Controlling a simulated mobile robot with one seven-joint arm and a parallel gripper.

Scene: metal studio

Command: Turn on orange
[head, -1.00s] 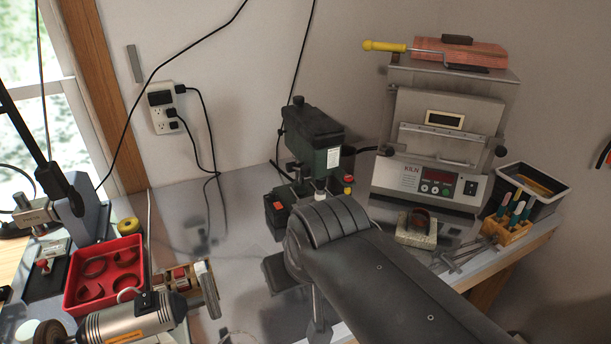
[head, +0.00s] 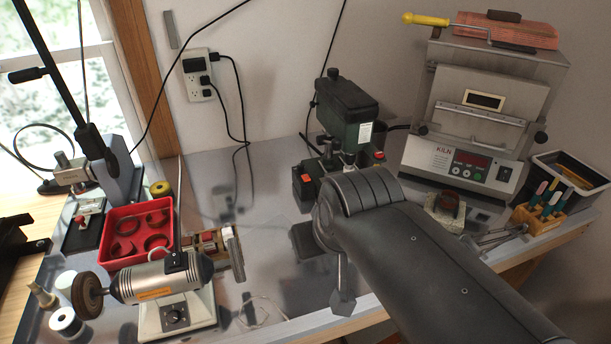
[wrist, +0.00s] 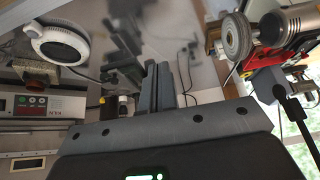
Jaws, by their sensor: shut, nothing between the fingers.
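No orange fruit shows. A silver bench polisher (head: 165,281) with an orange label (head: 154,294) stands front left, with a black switch (head: 176,262) on top and a dial on its pale base; it also shows in the wrist view (wrist: 273,22). A green drill press (head: 346,108) at the middle back has an orange-red button (head: 306,178) on its base. My gripper's fingers (wrist: 160,82) are shut and empty in the wrist view, over the bench and apart from the polisher. My arm hides part of the bench in the head view.
A kiln (head: 480,112) with a lit panel stands at the back right. A red tray (head: 106,250) sits left, behind the polisher. A tool block (head: 545,220) and black bin are far right. A white round device (wrist: 57,40) shows in the wrist view. Grey bench (head: 270,260) is partly clear.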

